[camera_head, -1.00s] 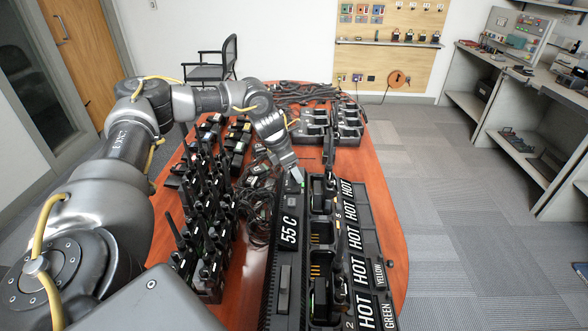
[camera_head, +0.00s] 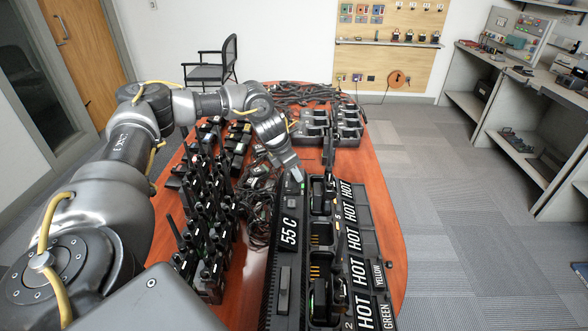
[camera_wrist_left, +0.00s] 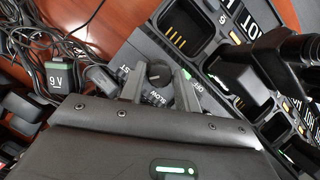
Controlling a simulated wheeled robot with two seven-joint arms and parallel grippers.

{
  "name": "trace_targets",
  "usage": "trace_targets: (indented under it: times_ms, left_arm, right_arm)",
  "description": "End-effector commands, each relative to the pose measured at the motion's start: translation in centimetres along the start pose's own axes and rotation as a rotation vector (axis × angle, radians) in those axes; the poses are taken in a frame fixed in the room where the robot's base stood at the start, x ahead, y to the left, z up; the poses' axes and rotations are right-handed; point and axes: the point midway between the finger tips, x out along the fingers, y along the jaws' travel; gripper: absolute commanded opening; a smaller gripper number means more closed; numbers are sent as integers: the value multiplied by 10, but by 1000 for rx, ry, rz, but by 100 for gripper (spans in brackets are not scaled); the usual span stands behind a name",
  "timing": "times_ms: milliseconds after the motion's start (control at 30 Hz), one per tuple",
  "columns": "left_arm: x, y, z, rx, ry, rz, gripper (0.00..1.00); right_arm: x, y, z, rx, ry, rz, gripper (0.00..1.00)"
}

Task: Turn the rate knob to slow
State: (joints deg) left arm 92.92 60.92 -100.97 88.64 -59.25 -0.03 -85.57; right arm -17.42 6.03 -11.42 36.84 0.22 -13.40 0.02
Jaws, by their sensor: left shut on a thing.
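The rate knob (camera_wrist_left: 160,73) is a small dark round knob on the far end of the long black charger unit (camera_head: 284,265), which is marked 55 C. My left gripper (camera_wrist_left: 159,88) has one finger on each side of the knob and is shut on it. Printed words around the knob include SLOW (camera_wrist_left: 155,98) and OFF; another is partly hidden and ends in ST. I cannot tell which word the knob points to. In the head view my left gripper (camera_head: 296,175) reaches down onto the charger's far end and hides the knob. My right gripper is not in view.
A row of charging bays labelled HOT (camera_head: 359,268) runs along the charger's right side, some holding radios. Several upright radios (camera_head: 208,225) stand on the red-brown table to the left. Tangled cables (camera_head: 258,195) lie between. A box marked 9 V (camera_wrist_left: 56,78) lies near the charger.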

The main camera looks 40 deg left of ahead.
Motion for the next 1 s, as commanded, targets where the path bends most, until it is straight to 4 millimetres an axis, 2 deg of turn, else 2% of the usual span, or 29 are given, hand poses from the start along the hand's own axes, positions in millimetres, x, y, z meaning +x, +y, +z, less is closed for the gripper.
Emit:
trace_targets:
  times_ms: [200,467,1000]
  left_arm:
    - [-4,-2,2,-163,0,66,9]
    - [-4,-3,3,-392,-2,162,9]
    - [-5,-6,7,-867,-3,358,9]
  right_arm:
    - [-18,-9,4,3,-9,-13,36]
    - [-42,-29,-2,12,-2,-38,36]
    - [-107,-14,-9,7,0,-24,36]
